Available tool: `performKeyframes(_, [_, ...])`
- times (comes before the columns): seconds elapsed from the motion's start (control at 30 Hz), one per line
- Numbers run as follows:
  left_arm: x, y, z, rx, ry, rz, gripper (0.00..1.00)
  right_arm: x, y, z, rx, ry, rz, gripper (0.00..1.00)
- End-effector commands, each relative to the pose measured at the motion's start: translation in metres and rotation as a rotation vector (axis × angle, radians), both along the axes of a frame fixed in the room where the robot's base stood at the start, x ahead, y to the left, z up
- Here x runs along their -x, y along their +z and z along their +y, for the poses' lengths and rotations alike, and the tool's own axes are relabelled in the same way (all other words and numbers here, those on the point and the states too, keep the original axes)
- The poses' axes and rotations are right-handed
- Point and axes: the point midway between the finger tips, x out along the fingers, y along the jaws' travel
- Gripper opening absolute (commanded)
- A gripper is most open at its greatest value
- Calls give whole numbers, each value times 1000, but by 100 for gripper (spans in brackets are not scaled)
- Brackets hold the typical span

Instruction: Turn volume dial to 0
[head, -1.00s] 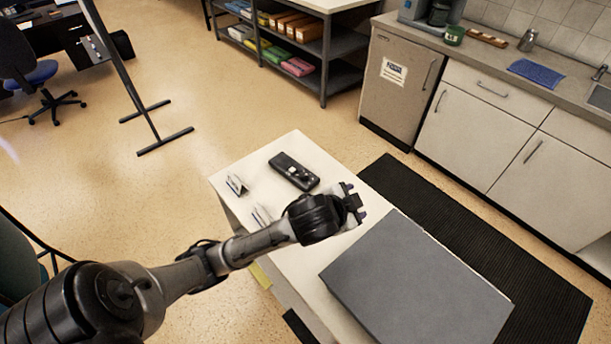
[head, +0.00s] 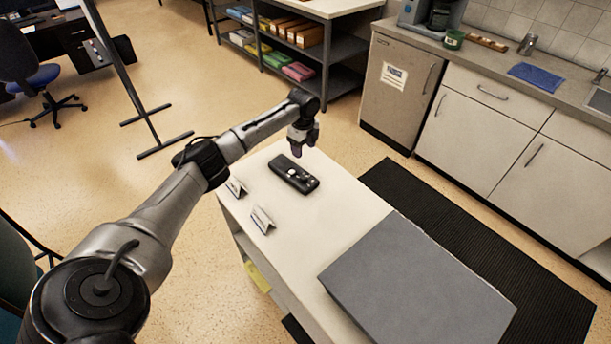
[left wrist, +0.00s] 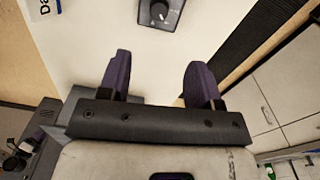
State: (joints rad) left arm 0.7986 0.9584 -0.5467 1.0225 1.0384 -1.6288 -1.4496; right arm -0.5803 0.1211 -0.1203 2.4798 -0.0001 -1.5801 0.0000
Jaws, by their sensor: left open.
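A black control box (head: 294,174) lies on the white table, with small round controls on its top. In the left wrist view its near end (left wrist: 150,22) shows at the top edge, with one round dial (left wrist: 161,11) that has a light pointer. Printed marks around that dial are too small to read. My right gripper is not in view.
The white table (head: 340,200) also holds two small folded cards, one of them the front card (head: 262,220), left of the box. A large grey slab (head: 418,285) covers the table's near right part. The table top between box and slab is clear.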

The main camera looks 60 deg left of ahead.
Motion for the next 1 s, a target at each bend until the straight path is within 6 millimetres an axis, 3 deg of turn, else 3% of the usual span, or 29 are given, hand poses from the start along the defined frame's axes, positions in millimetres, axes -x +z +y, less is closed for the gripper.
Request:
performKeyframes(0.2, [0, 0, -1, 2, -251, 2, 58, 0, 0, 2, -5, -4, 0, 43])
performKeyframes(0.43, [0, -13, -1, 1, -321, 4, 58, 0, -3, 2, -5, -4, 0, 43])
performKeyframes(1.0, [0, -111, -1, 1, -318, 4, 58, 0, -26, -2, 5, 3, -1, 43])
